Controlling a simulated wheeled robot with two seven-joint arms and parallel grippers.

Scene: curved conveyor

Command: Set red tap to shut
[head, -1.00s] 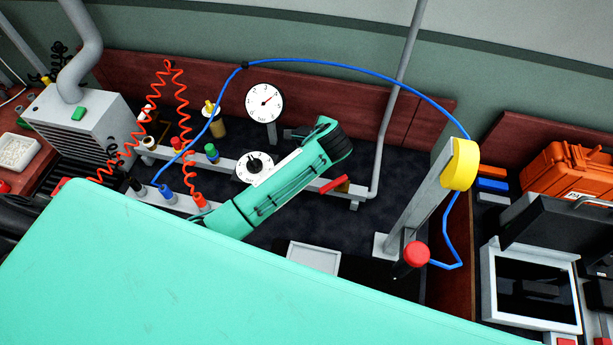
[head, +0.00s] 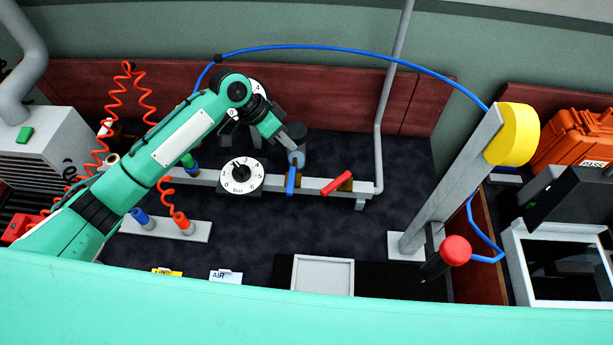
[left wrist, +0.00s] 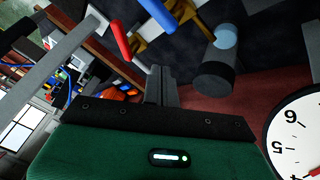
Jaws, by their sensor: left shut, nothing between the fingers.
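The red tap (head: 336,183) is a red lever on a brass body near the right end of the grey pipe. Its lever lies at a slant to the pipe. It also shows in the left wrist view (left wrist: 121,41), at the top left. The blue tap (head: 291,180) is just left of it, its lever roughly across the pipe. My left gripper (head: 284,136) is shut and empty, above and behind the taps, apart from the red lever. Its closed fingers show in the left wrist view (left wrist: 163,84). My right gripper is out of view.
A white dial (head: 241,175) stands left of the taps. A dark cylinder (left wrist: 214,72) is close to my left fingers. A grey post with a yellow disc (head: 513,135) and a red knob (head: 455,250) stands at the right. A pale tray (head: 322,274) lies in front.

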